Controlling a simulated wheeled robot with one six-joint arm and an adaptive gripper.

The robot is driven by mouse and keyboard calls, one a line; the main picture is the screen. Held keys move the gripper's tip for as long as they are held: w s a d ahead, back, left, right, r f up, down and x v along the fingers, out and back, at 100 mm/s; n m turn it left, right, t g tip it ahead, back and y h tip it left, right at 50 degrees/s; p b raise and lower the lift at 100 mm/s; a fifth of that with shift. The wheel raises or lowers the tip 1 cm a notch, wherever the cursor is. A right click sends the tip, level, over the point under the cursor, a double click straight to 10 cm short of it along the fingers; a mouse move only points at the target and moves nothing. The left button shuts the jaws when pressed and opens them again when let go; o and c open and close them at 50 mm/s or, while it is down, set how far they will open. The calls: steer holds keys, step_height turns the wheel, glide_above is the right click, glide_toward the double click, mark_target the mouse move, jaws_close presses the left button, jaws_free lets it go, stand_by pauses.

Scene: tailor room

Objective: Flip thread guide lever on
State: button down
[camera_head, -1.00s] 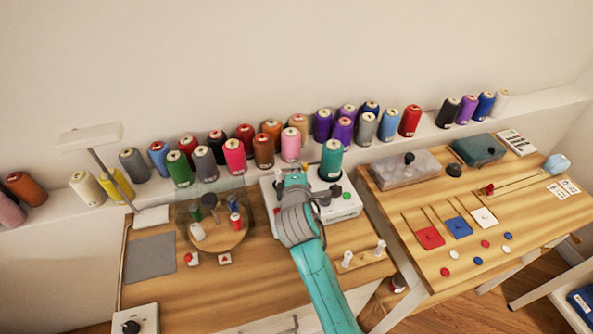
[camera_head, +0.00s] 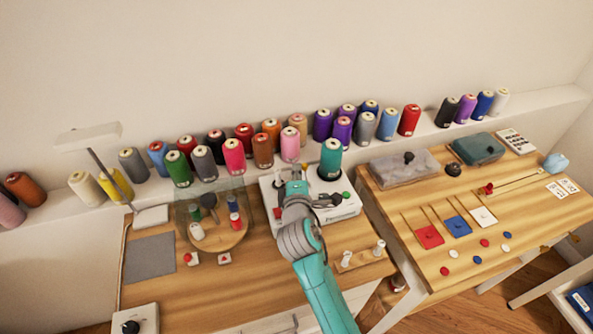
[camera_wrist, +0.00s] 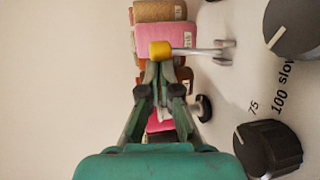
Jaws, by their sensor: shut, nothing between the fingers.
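The thread guide lever, a metal rod (camera_wrist: 200,52) with a yellow cap (camera_wrist: 160,50), sticks out from the white face of the winder machine in the wrist view. The machine (camera_head: 345,211) is a white box on the left table, carrying a teal thread cone (camera_head: 331,160). My gripper (camera_wrist: 165,72) is shut and empty, its tips right by the yellow cap; I cannot tell whether they touch. In the head view my gripper (camera_head: 295,182) is over the machine's left part, and the lever is hard to make out there.
Black dials (camera_wrist: 268,150) with speed markings and a small black knob (camera_wrist: 203,107) are close beside the gripper. A green button (camera_head: 346,195) is on the machine. A clear-covered round spool stand (camera_head: 222,238) is to the left. Thread cones line the shelf behind.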

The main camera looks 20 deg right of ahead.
steer(key=shift+s+t, duration=0.2)
steer(key=shift+t, duration=0.1)
steer(key=shift+s+t, duration=0.2)
steer(key=shift+t, duration=0.1)
steer(key=shift+s+f, duration=0.1)
steer(key=shift+s, duration=0.65)
steer(key=shift+s+f, duration=0.1)
steer(key=shift+s, duration=0.1)
steer(key=shift+s+d+f, duration=0.1)
steer(key=shift+s+f, duration=0.1)
steer(key=shift+s, duration=0.1)
stand_by(0.9)
